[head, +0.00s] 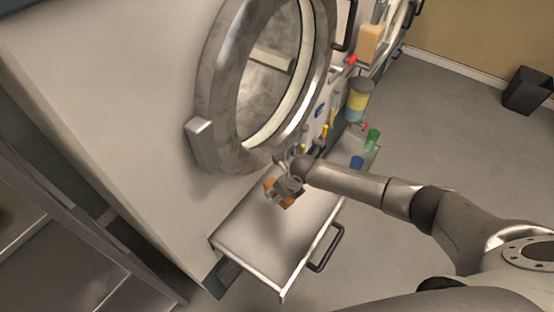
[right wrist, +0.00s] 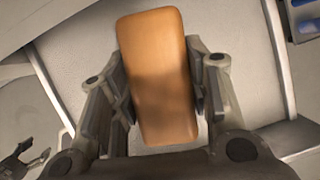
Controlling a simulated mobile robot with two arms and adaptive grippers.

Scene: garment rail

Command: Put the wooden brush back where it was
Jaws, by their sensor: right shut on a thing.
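The wooden brush (right wrist: 158,75) shows in the right wrist view as a plain orange-brown block with rounded corners; I cannot see its bristles. My right gripper (right wrist: 162,100) is shut on it, with one finger on each long side. In the head view, the brush (head: 287,202) is partly hidden by my right gripper (head: 280,189), which is over the pulled-out drawer (head: 262,238) below the round door. I cannot tell whether the brush touches the drawer's surface. My left gripper is not seen in the head view.
The round metal door ring (head: 213,85) is close above my right gripper. Blue cups (head: 356,162), a green cup (head: 373,139) and a yellow-banded jar (head: 357,100) stand to the right. The drawer's front handle (head: 328,250) sticks out. The drawer's near part is bare.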

